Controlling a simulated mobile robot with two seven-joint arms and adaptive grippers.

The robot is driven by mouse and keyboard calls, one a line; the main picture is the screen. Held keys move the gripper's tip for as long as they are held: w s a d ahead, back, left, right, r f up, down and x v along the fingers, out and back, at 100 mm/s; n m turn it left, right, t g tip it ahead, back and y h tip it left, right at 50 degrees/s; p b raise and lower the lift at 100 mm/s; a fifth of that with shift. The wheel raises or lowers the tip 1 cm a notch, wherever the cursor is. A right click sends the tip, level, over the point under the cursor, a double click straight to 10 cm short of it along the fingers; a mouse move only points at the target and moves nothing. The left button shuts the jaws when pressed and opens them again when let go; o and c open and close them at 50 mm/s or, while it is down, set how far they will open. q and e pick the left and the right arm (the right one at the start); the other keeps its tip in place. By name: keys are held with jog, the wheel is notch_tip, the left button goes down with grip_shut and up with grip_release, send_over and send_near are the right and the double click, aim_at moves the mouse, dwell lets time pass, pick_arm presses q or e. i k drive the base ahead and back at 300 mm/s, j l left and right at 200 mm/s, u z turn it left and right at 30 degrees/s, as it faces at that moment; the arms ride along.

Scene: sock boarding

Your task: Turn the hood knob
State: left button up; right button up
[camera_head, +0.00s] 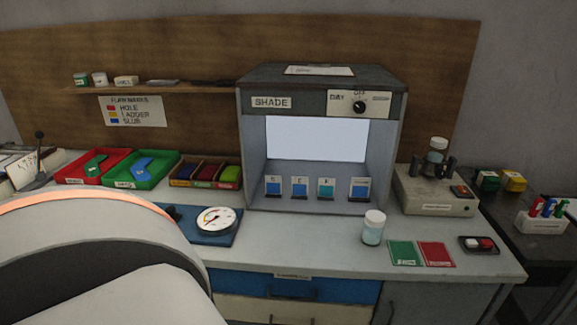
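The hood (249,155) is a dark grey box with a SHADE label, standing on the bench. Its black knob (359,107) sits on a white plate at the upper right of the front, with DAY to its left and OFF above it. The word at the right of the plate is too small to read. A pale mark shows near the knob's top, but its exact pointing is hard to tell. The hood's inside is lit, with a bright white back panel (317,138) and several blue and teal samples on small stands. Neither gripper is in view.
A white-lidded jar (373,228), green card (404,253) and red card (437,254) lie before the hood on the right. A round dial gauge (216,220) stands left. Red (66,176) and green (112,184) trays are further left. A large pale rounded form fills the lower left.

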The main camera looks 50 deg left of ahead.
aim_at(359, 107)
jog(key=u, duration=1.7)
